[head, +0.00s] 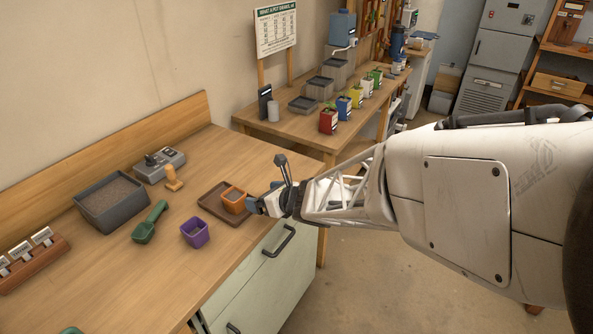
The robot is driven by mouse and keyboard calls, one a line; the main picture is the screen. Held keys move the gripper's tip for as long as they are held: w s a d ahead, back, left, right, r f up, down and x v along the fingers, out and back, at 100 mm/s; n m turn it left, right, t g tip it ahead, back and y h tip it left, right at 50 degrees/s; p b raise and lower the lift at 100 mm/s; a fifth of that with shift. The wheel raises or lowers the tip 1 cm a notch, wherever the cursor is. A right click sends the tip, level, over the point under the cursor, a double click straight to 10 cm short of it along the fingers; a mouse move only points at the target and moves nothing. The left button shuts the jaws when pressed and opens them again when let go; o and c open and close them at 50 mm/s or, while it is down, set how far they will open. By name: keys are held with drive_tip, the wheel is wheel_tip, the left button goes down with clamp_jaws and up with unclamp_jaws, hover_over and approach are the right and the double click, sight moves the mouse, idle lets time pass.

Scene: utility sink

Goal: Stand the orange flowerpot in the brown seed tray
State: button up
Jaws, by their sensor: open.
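The orange flowerpot (234,201) is a small square pot at the right end of the brown seed tray (209,199). It looks upright and appears to rest within the tray's rim. The tray is shallow and lies near the front edge of the wooden bench. My gripper (254,206) is open, just right of the pot and close to its side. I cannot tell whether the fingertips touch the pot. The gripper hides the tray's right corner.
A purple pot (195,232) stands in front of the tray, with a green scoop (150,222) to its left. A wooden stamp (173,178), a grey device (160,165) and a grey soil bin (111,202) are behind. Bench space in front is clear.

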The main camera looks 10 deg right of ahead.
drive_tip(key=s+d+r+m+h, duration=0.35)
drive_tip(key=d+r+m, duration=0.25)
drive_tip(key=m, duration=0.5)
drive_tip(key=s+d+r+m+h, duration=0.3)
drive_tip(key=d+r+m+h, duration=0.3)
drive_tip(key=m, duration=0.5)
drive_tip(key=s+r+m+g, duration=0.2)
drive_tip(key=s+m+g, duration=0.2)
drive_tip(key=s+m, duration=0.6)
drive_tip(key=s+r+m+g+y, duration=0.1)
drive_tip(key=s+m+g, duration=0.3)
drive_tip(key=s+m, duration=0.7)
drive_tip(key=shift+s+r, duration=0.55)
drive_tip(key=shift+r, duration=0.35)
drive_tip(key=shift+a, duration=0.1)
